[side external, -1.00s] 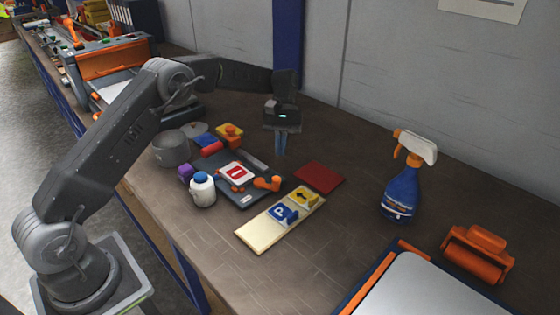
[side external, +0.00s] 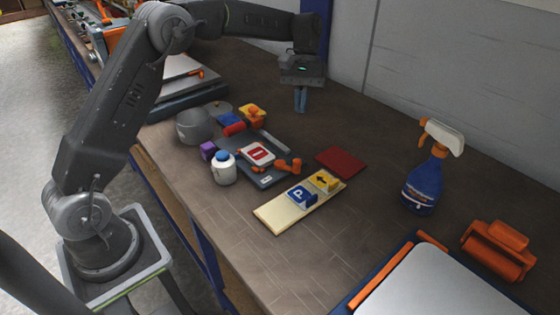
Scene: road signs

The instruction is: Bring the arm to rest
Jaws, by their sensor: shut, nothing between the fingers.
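My gripper (side external: 300,108) hangs pointing down above the far part of the workbench, shut and empty. It is clear of the objects below it. A pale board (side external: 277,215) lies on the bench, bearing a blue P sign (side external: 299,197) and a yellow arrow sign (side external: 324,180). A red-and-white sign (side external: 258,154) lies on a dark tray (side external: 268,180) to the left of the board. A dark red flat piece (side external: 341,161) lies behind the board.
A white jar with a blue lid (side external: 223,170), a purple block (side external: 208,150) and a grey pot (side external: 194,126) stand at left. A blue spray bottle (side external: 421,188) and an orange tool (side external: 497,251) stand at right. A wall (side external: 430,70) closes the back.

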